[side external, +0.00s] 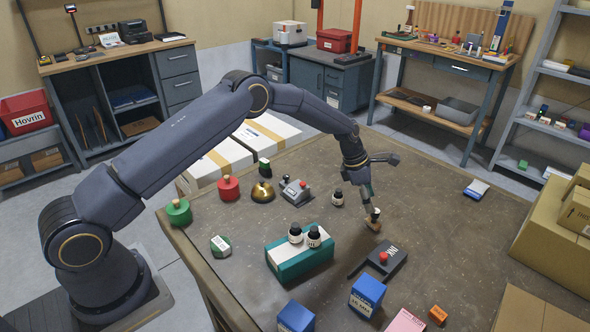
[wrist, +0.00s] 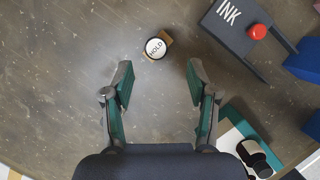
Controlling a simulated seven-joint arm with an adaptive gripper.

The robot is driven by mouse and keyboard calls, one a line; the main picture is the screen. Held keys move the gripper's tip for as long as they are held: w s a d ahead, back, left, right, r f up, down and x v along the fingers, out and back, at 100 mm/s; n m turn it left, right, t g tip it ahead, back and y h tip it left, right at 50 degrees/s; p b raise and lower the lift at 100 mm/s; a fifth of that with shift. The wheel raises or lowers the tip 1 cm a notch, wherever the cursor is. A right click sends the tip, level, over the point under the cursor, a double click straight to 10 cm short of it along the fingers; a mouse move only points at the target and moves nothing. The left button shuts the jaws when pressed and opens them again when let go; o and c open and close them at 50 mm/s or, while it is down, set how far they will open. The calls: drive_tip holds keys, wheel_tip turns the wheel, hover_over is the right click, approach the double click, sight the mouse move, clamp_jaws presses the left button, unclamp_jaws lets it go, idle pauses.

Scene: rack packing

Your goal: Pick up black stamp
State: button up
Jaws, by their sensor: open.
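A small stamp with a black-rimmed round top reading HOLD and a wooden base (wrist: 156,47) stands on the table in the wrist view. In the side view the stamp (side external: 375,214) is below my gripper, partly overlapped by a finger. My gripper (wrist: 158,82) is open and empty, its two fingers spread wide. The stamp lies just beyond the fingertips in the wrist view, roughly centred between them. In the side view my gripper (side external: 381,182) hangs low over the table; whether a finger touches the stamp cannot be told.
A black INK pad with a red knob (side external: 381,261) is close by. A teal and white box (side external: 300,254) has two dark bottles on it. Another bottle (side external: 337,198) stands behind. Blue boxes (side external: 367,292) are at the front.

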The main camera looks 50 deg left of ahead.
sight(374, 218)
drive_tip(key=shift+w+x, duration=0.2)
drive_tip(key=shift+x, duration=1.35)
drive_tip(key=shift+w+x, duration=0.15)
drive_tip(key=shift+x, duration=1.4)
drive_tip(key=shift+r, duration=0.1)
clamp_jaws()
